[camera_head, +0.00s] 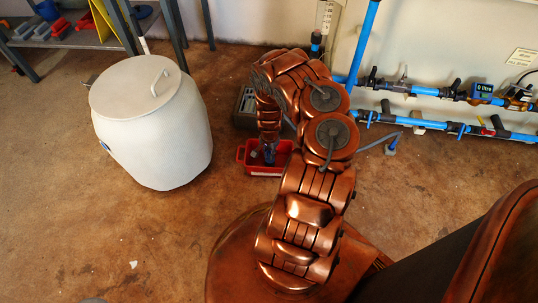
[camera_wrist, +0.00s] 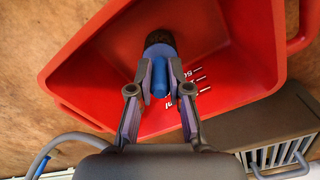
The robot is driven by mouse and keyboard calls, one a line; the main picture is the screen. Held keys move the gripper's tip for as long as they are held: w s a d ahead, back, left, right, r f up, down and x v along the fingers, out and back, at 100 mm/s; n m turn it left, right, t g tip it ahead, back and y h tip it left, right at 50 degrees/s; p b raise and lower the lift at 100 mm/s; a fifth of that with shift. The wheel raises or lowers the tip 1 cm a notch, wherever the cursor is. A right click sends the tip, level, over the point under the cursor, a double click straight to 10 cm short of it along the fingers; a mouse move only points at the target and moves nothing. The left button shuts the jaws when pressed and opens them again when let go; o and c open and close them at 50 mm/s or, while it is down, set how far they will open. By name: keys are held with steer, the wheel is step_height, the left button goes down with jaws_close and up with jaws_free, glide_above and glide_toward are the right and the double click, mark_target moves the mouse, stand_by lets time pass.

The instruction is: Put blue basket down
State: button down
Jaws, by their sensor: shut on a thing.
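My gripper (camera_wrist: 160,78) is shut on a blue cylindrical thing (camera_wrist: 158,82) with a dark brown end. It holds this thing over or inside a red open container (camera_wrist: 95,70); I cannot tell whether the thing touches the container's floor. In the head view the red container (camera_head: 251,168) sits on the floor beneath my gripper (camera_head: 268,152), partly hidden by my arm. Nothing in either view looks like a blue basket; the only thing held is the blue cylinder.
A grey box (camera_head: 245,106) stands behind the red container, and a grey ribbed case (camera_wrist: 255,125) shows beside it in the wrist view. A large white lidded barrel (camera_head: 153,125) stands to the left. Blue pipes (camera_head: 430,90) run along the wall. The floor in front is mostly clear.

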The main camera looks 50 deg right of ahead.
steer(key=shift+f, duration=0.15)
steer(key=c, duration=1.1)
jaws_free()
